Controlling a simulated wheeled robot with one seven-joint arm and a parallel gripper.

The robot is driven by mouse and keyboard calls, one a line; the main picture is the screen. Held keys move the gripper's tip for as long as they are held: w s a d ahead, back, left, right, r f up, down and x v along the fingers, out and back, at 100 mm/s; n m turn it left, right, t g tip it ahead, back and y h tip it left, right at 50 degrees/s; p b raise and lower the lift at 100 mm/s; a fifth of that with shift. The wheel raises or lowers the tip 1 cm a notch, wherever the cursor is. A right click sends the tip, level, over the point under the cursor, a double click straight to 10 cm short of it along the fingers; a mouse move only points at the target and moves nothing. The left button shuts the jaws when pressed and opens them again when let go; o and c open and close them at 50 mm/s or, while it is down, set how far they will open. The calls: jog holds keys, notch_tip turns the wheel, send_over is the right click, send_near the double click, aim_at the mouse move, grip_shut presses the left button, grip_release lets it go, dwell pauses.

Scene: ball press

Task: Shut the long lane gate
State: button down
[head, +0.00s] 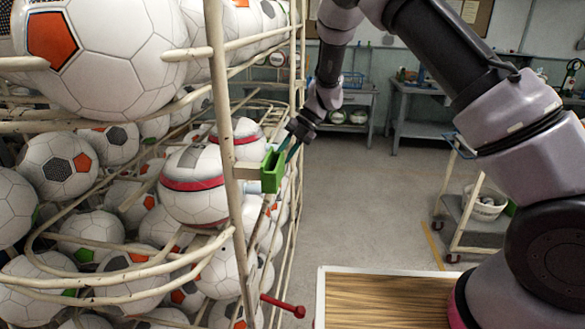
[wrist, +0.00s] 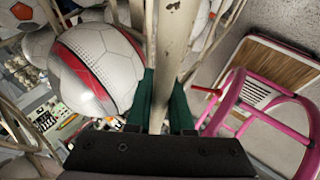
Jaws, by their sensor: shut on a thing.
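The ball rack (head: 215,100) is a cream wire frame that fills the left of the head view. A pale flat bar (head: 247,170) sticks out to the right past its front upright, with a bright green block (head: 272,172) at its end. I take this bar to be the long lane gate, but cannot tell how far shut it is. My gripper (head: 288,155) is at this bar's end. In the wrist view its dark green fingers (wrist: 162,105) are closed on either side of a cream bar (wrist: 165,65). A red-banded ball (head: 193,185) lies just behind, left of the fingers.
A red rod (head: 283,305) juts from the rack lower down. A wood-topped surface (head: 385,298) is at the front. A cart (head: 475,215) stands at right, with benches (head: 415,100) at the back. Grey floor (head: 350,190) between is clear.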

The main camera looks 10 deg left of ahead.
jog(key=a, duration=0.6)
dwell(0.3)
jog(key=c, duration=0.8)
grip_release()
jog(key=shift+r, duration=0.1)
jog(key=shift+a, duration=0.1)
jog(key=shift+w+r, duration=0.1)
jog(key=v, duration=1)
jog(key=shift+w+r, duration=0.1)
jog(key=shift+r, duration=0.2)
